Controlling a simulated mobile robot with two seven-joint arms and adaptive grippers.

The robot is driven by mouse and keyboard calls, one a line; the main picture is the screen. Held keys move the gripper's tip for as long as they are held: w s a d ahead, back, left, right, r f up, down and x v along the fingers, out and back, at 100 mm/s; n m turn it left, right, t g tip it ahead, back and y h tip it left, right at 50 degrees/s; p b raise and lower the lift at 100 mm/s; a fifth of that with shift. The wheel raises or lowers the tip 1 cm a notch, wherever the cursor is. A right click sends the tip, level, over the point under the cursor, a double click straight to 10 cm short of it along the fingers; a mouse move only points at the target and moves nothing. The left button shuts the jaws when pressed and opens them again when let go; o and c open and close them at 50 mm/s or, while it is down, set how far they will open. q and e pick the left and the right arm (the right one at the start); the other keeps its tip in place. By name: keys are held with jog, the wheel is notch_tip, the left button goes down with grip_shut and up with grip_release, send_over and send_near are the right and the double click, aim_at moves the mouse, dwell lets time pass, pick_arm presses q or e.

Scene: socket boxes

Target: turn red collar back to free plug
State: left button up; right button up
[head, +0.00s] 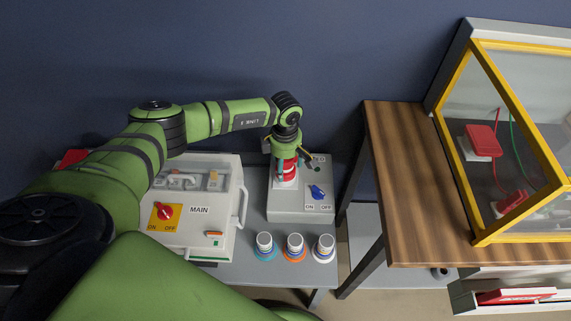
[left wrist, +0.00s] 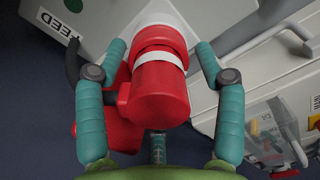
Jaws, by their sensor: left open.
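The red plug and its red collar (left wrist: 158,45) show in the left wrist view, with a white ring between the collar and the plug's red body (left wrist: 155,95). The plug is seated on the grey socket box (head: 290,208) marked FEED, which has a blue switch (head: 317,192) over ON and OFF labels. My left gripper (left wrist: 160,70) is open, with one teal finger on each side of the plug and collar. Visible gaps remain beside the red parts. In the head view my left gripper (head: 288,165) is over the plug (head: 288,172) and partly hides it. My right gripper is not in view.
The MAIN box (head: 195,235) with a red rotary switch (head: 165,211) stands left of the socket box. Several ringed caps (head: 295,245) stand at the front. A wooden table (head: 405,185) with a yellow-framed case (head: 452,150) is to the right.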

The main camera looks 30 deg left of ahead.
pick_arm(q)
jog(key=shift+w+f, duration=0.1)
jog(key=shift+f, duration=0.4)
jog(key=c, duration=0.9)
jog(key=shift+n, duration=0.3)
jog(key=n, duration=0.2)
jog(key=shift+n, duration=2.4)
jog(key=o, duration=0.9)
